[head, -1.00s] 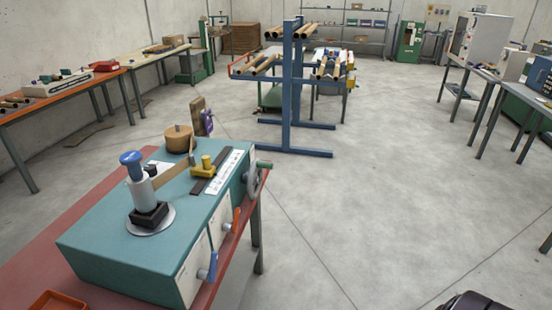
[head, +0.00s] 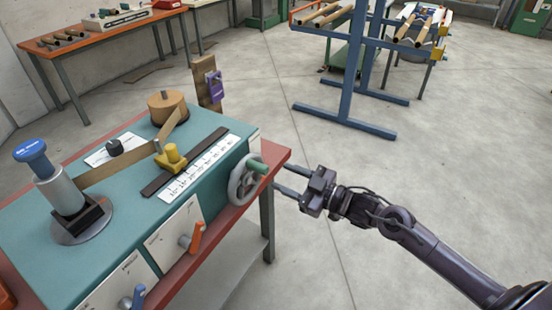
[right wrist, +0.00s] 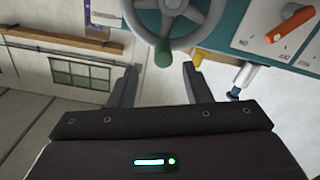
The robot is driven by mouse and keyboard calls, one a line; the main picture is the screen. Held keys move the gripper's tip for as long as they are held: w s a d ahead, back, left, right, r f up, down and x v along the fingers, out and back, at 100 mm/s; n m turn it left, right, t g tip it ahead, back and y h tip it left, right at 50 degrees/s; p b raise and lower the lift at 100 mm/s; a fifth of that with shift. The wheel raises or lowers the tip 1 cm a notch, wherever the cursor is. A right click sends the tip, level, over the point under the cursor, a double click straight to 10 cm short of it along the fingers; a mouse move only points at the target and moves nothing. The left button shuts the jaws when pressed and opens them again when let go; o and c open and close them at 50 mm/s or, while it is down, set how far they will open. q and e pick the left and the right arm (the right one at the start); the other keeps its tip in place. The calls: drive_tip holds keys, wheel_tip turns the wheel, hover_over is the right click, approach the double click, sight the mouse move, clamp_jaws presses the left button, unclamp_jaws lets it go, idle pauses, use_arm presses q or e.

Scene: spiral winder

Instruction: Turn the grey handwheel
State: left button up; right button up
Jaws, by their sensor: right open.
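The grey handwheel (head: 234,186) is on the right side of the teal winder (head: 128,205). A green handle (head: 258,167) sticks out from its rim. My right gripper (head: 279,176) is open just to the right of the wheel, its fingers pointing at it. In the right wrist view the wheel (right wrist: 202,33) fills the top middle. The green handle (right wrist: 163,54) points toward my palm and lines up with the gap between the open fingertips (right wrist: 160,72). They look just short of it or level with it; I cannot tell contact. My left gripper is not in view.
Orange (head: 195,236) and blue (head: 137,297) levers sit on the winder's front, near the wheel. The red bench edge (head: 275,163) runs beside it. A blue tube rack (head: 350,80) stands behind. The floor to the right is clear.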

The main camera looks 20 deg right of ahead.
sight(267, 171)
drive_tip(key=shift+w+a+r, duration=0.15)
drive_tip(key=shift+w+a, duration=0.1)
drive_tip(key=shift+a, duration=0.05)
drive_tip(key=shift+p+x, duration=0.6)
drive_tip(key=shift+x, duration=2.95)
drive_tip(key=shift+s+a, duration=0.15)
clamp_jaws()
